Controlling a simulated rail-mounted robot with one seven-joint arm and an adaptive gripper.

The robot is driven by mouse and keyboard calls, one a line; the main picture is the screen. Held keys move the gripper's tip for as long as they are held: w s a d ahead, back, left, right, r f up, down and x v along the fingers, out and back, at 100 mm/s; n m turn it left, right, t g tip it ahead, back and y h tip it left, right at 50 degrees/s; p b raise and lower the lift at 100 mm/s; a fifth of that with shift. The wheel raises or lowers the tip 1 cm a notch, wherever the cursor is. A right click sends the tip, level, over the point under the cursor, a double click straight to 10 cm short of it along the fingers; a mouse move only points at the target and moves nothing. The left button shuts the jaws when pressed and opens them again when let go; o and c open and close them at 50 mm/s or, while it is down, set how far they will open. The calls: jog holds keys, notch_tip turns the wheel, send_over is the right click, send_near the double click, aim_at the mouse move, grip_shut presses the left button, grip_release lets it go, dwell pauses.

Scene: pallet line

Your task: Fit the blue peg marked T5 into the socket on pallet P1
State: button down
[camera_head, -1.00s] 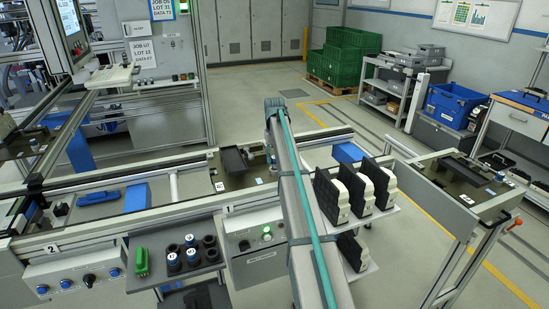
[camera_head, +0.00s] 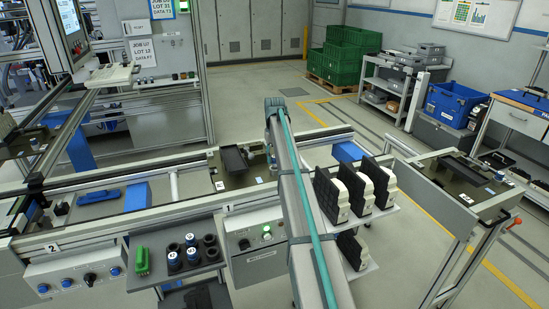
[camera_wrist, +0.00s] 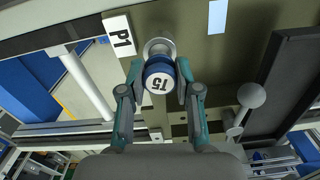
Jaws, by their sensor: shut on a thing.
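The blue peg marked T5 (camera_wrist: 159,80) has a white cap and sits between the fingertips of my gripper (camera_wrist: 160,88) in the wrist view. My gripper is shut on it. A round grey metal piece (camera_wrist: 158,46) shows just behind the peg, beside the P1 label (camera_wrist: 121,37); it may be the socket. I cannot tell how deep the peg sits, as its lower part is hidden. Pallet P1 (camera_wrist: 195,60) is a dark olive plate. In the head view, the pallet (camera_head: 238,181) lies on the line, and my arm hides most of the gripper.
A dark block (camera_wrist: 290,85) and a grey round-headed post (camera_wrist: 251,95) stand on the pallet to the right of the peg. In the head view, a peg rack (camera_head: 205,266) with several pegs and a green part (camera_head: 142,261) is in front. Black-and-white parts (camera_head: 375,183) stand right of my arm.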

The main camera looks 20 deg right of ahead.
jog(key=shift+f, duration=1.2)
dwell(1.7)
jog(key=shift+c, duration=1.6)
grip_release()
jog(key=shift+r, duration=0.15)
jog(key=shift+r+p, duration=1.9)
jog(key=shift+r, duration=1.5)
jog(key=shift+s+f, duration=0.1)
jog(key=shift+f, duration=0.05)
